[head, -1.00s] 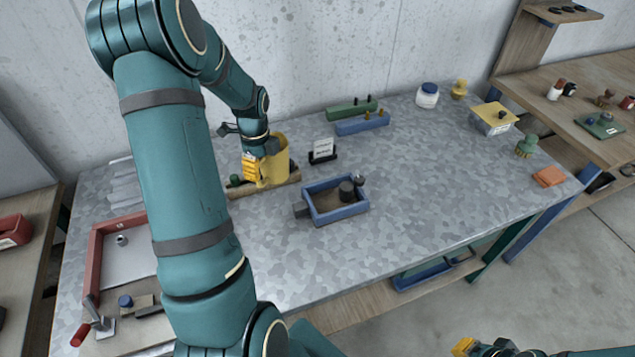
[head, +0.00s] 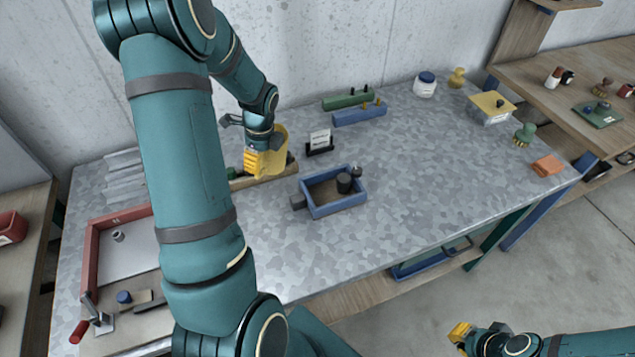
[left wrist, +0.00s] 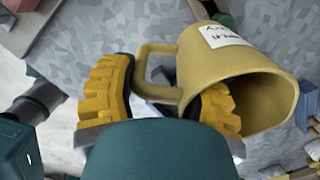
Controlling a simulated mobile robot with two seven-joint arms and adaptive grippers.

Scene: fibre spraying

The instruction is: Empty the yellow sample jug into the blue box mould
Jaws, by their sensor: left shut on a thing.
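The yellow sample jug (head: 279,150) is at the back left of the table in the head view. My left gripper (head: 258,163) is at its left side. In the left wrist view the yellow fingers of the left gripper (left wrist: 165,100) are on either side of the handle of the jug (left wrist: 235,80), shut on it. The jug has a white label, and its open mouth shows. The blue box mould (head: 335,208) stands to the right and nearer, with a dark cylinder at its right inner corner. My right gripper (head: 463,338) is low at the bottom edge, away from the table.
Blue (head: 359,116) and green (head: 347,101) bars lie behind. A red-edged tray (head: 92,250) is at the left.

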